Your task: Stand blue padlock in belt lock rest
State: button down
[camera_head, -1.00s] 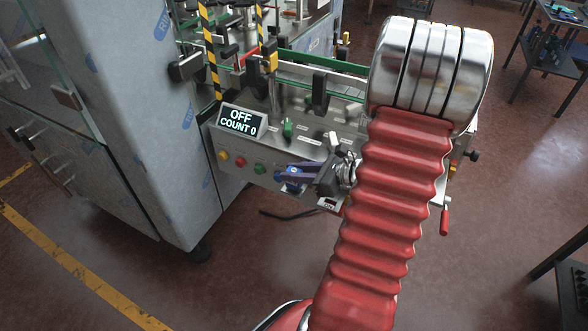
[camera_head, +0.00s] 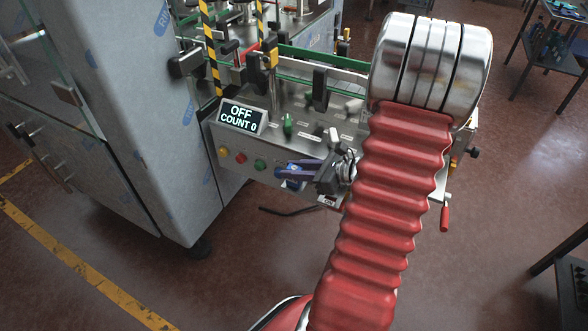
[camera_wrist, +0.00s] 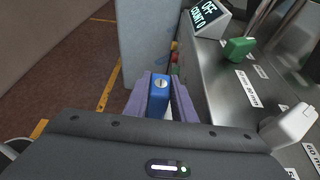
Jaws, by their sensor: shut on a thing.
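The blue padlock (camera_wrist: 158,96) is between the two purple fingers of my gripper (camera_wrist: 160,84) in the wrist view, with a keyhole on the face toward the camera. My gripper is shut on it. In the head view my gripper (camera_head: 294,169) is in front of the machine's control panel, near the row of buttons, and the padlock is a small blue patch mostly hidden by the fingers. I cannot make out the belt lock rest for certain in either view.
The panel has a display reading OFF, COUNT 0 (camera_head: 240,117), a green switch (camera_wrist: 239,47) and a white switch (camera_wrist: 288,125). A green button (camera_head: 260,165) is left of my gripper. A large grey cabinet (camera_head: 130,110) stands left. A red-handled crank (camera_head: 445,217) hangs right.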

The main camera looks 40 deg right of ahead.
jog(key=shift+f, duration=0.25)
dwell(0.4)
jog(key=c, duration=1.4)
grip_release()
jog(key=v, duration=1.4)
jog(key=shift+w, duration=0.1)
